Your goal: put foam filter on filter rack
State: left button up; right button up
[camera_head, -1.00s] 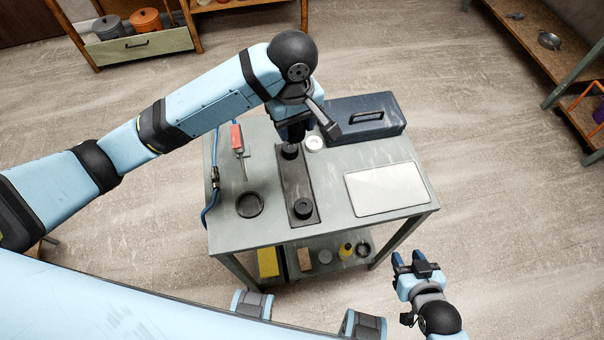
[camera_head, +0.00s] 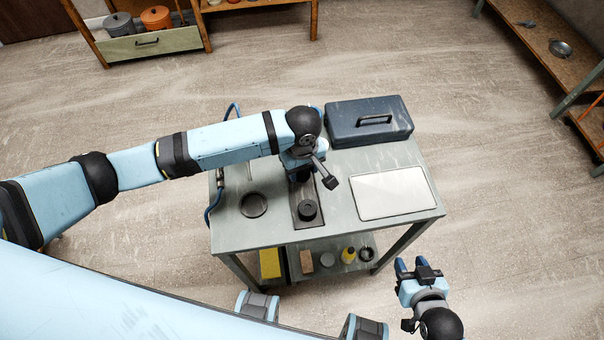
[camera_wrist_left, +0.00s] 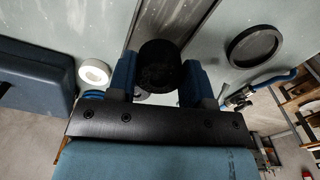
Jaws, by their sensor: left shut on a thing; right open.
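My left gripper (camera_head: 298,176) is over the middle of a long dark plate (camera_head: 295,218) on the grey cart, which may be the filter rack. In the left wrist view it is shut on a black round piece (camera_wrist_left: 159,66), probably the foam filter, gripped between the blue fingers (camera_wrist_left: 160,80). The wrist and hand hide this piece in the head view. A similar black round piece (camera_head: 307,209) stands on the near end of the plate. My right gripper (camera_head: 417,266) is open and empty, off the cart's right front corner.
A black ring-shaped dish (camera_head: 253,205) lies left of the plate. A pale flat panel (camera_head: 393,194) and a blue-grey toolbox (camera_head: 369,121) are on the right. A white ring (camera_wrist_left: 94,72) lies beside the toolbox. The lower shelf holds a yellow block (camera_head: 270,263) and several small items.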

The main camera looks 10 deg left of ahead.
aim_at(302, 176)
pick_arm(q)
notch_tip(302, 176, down, 4)
jog(key=shift+r, duration=0.2)
jog(key=shift+f, duration=0.1)
jog(key=o, duration=0.9)
notch_tip(302, 176, up, 12)
jog(key=shift+r, duration=0.1)
dwell(0.4)
